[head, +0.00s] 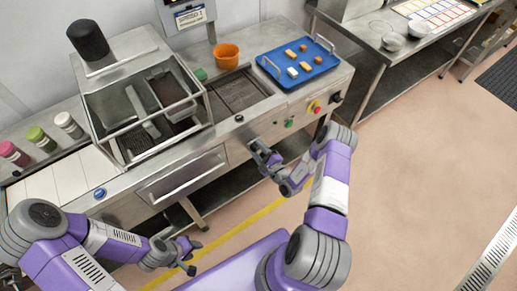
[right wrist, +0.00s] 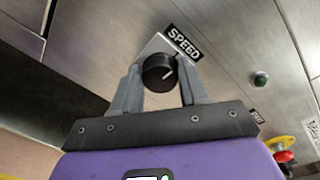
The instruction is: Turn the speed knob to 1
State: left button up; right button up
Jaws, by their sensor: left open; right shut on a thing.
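The speed knob (right wrist: 158,73) is a round black knob with a white pointer line, on a pale plate in the steel front panel. A black label reading SPEED (right wrist: 183,42) sits just beside it. My right gripper (right wrist: 160,84) has one grey finger on each side of the knob and is shut on it. In the head view my right gripper (head: 262,155) is at the machine's front panel and hides the knob. The scale numbers are not readable. My left gripper (head: 188,255) is open and empty, low in front of the machine.
A green button (right wrist: 260,79) and a red and yellow emergency stop (right wrist: 283,152) are right of the knob. A blue tray (head: 270,70) with several small pieces and an orange bowl (head: 227,56) stand on top.

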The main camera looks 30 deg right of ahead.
jog(key=shift+n, duration=0.5)
jog(key=o, duration=1.1)
jog(key=shift+c, duration=0.2)
jog(key=s, duration=0.7)
jog(key=shift+s+d+r+p, duration=0.15)
jog(key=shift+s+d+p, duration=0.15)
jog(key=shift+d+p, duration=0.15)
jog(key=shift+a, duration=0.1)
